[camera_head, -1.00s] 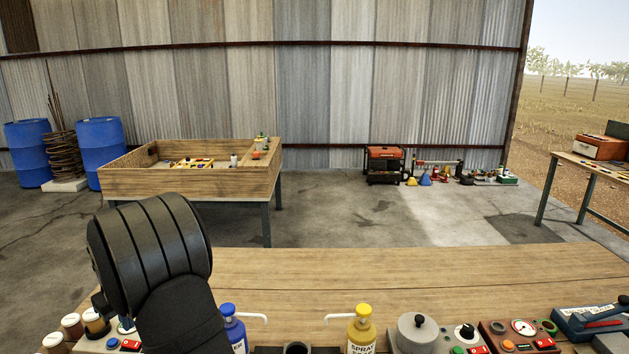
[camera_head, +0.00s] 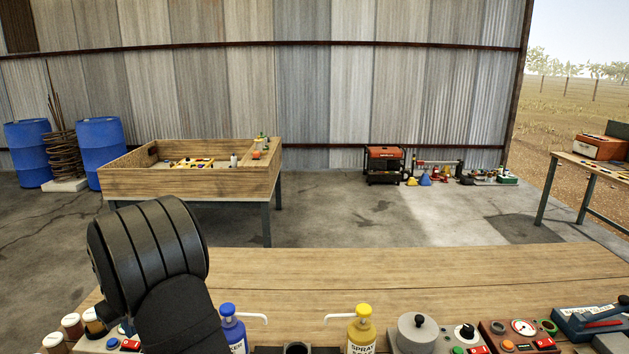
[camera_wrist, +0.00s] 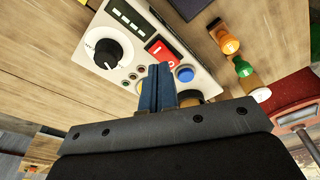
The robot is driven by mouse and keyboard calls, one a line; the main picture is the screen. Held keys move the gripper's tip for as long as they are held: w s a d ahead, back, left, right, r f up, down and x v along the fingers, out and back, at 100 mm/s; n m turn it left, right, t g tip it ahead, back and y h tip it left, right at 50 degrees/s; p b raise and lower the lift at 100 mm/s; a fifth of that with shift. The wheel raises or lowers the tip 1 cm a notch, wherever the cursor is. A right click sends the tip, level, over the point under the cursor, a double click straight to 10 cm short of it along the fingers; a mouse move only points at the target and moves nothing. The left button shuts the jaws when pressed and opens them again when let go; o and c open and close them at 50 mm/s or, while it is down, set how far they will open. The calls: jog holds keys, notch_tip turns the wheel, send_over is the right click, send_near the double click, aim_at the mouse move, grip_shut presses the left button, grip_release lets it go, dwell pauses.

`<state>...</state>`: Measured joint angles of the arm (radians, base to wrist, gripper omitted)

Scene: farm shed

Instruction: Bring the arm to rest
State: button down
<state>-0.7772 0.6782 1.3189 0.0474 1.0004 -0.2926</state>
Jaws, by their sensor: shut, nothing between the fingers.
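My gripper (camera_wrist: 158,86) shows in the wrist view, its two blue fingers pressed together with nothing between them. It is in front of a white control box (camera_wrist: 122,50) with a black knob, a red switch and a blue button. The fingers cover part of the box's face; I cannot tell the gap between them. In the head view my dark arm (camera_head: 150,255) rises at the lower left, and the fingers are hidden there.
On the wooden bench (camera_head: 420,275) stand a blue pump bottle (camera_head: 231,330), a yellow spray bottle (camera_head: 361,330), a grey lidded device (camera_head: 418,333) and a red gauge box (camera_head: 515,335). Small jars (camera_head: 72,325) stand at the left. The bench's far middle is clear.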

jog(key=shift+f, duration=1.35)
jog(key=shift+r, duration=0.15)
